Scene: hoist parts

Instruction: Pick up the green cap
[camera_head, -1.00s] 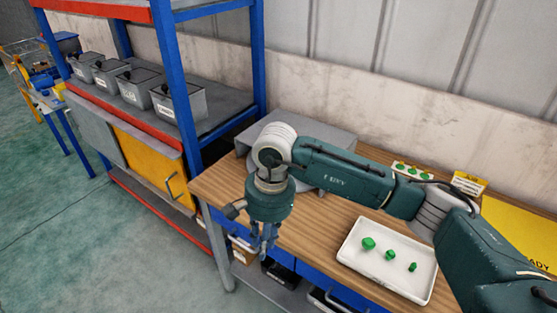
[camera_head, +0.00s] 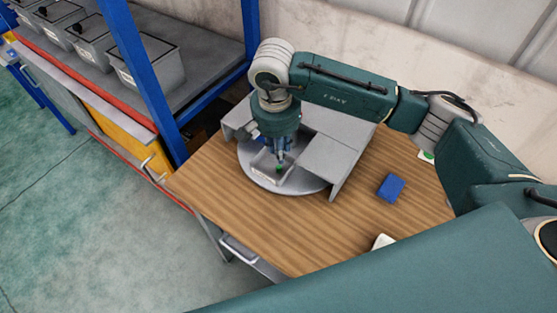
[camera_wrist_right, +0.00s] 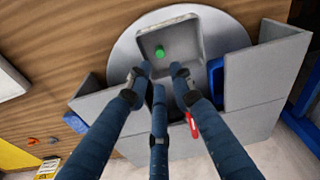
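The green cap (camera_head: 280,168) is a small green piece at a grey open tray (camera_head: 266,177) on the round grey turntable (camera_head: 300,189). In the right wrist view the green cap (camera_wrist_right: 160,52) lies inside the tray (camera_wrist_right: 190,32), clear of its walls. My right gripper (camera_head: 280,157) points down over the tray. In the wrist view the fingers of the right gripper (camera_wrist_right: 160,78) are spread, with nothing between them. The cap shows just beyond the fingertips; the exact gap is hard to tell. My left gripper is not in view.
A grey angled housing (camera_head: 328,158) stands around the back and right of the turntable. A blue block (camera_head: 391,187) lies on the wooden table (camera_head: 235,215). A blue shelf frame (camera_head: 140,70) with grey bins rises at the left. The table's front left is clear.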

